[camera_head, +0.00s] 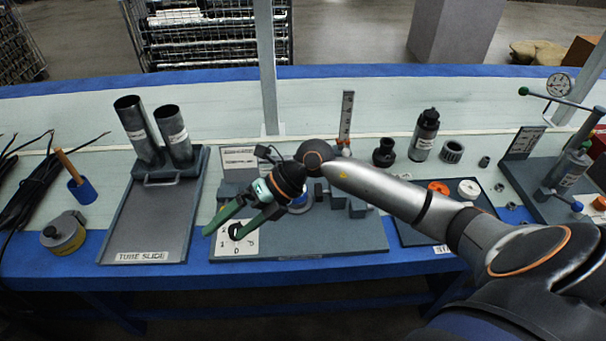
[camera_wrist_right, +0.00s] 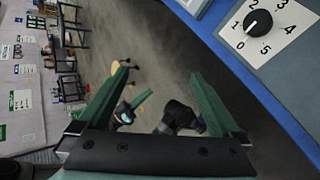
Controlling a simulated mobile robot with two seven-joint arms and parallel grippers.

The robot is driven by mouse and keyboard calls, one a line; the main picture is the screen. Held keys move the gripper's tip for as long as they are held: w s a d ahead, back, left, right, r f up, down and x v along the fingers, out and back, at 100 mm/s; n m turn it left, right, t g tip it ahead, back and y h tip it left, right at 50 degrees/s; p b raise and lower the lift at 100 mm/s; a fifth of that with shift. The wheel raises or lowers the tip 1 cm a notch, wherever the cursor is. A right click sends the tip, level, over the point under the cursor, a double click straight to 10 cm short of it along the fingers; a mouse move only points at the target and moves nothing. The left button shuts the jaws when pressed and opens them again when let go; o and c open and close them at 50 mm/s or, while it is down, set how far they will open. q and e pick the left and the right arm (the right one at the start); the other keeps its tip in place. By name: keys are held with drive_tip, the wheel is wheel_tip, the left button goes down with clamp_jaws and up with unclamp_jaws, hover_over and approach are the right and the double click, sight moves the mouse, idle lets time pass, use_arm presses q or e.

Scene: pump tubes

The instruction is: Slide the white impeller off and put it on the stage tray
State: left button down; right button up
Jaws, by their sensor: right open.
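A white round part (camera_head: 468,188), which looks like the white impeller, lies on the dark stage tray (camera_head: 420,233) at the right. An orange round part (camera_head: 438,187) is beside it. My right gripper (camera_head: 220,235) is open and empty over the left front of the grey pump base (camera_head: 330,243), near the dial, well left of the tray. The right wrist view shows its two green fingers (camera_wrist_right: 158,70) spread with nothing between them. My arm hides much of the pump. My left gripper (camera_wrist_right: 128,108) shows only partly in the right wrist view, so its jaw state is unclear.
A numbered dial card (camera_head: 250,240) with a black knob is below my right gripper. The tube slide (camera_head: 145,222) with two upright tubes stands left. A press with a gauge (camera_head: 560,84) is far right.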

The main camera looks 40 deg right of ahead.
drive_tip(key=w+d+h+b, duration=0.1)
drive_tip(key=w+d+h, duration=0.1)
drive_tip(key=d+h, duration=0.35)
drive_tip(key=w+d+m+t+h+b, duration=0.1)
drive_tip(key=w+d+h, duration=0.1)
drive_tip(key=d, duration=0.7)
drive_tip(key=w+d+h+b, duration=0.1)
drive_tip(key=w+d+h, duration=0.15)
drive_tip(key=d, duration=0.45)
drive_tip(key=shift+h, duration=0.3)
drive_tip(key=b+x, duration=0.1)
drive_tip(key=x, duration=0.9)
drive_tip(key=shift+w+f, duration=0.35)
drive_tip(key=shift+f, duration=0.2)
drive_tip(key=c, duration=1.3)
drive_tip(key=o, duration=0.6)
clamp_jaws()
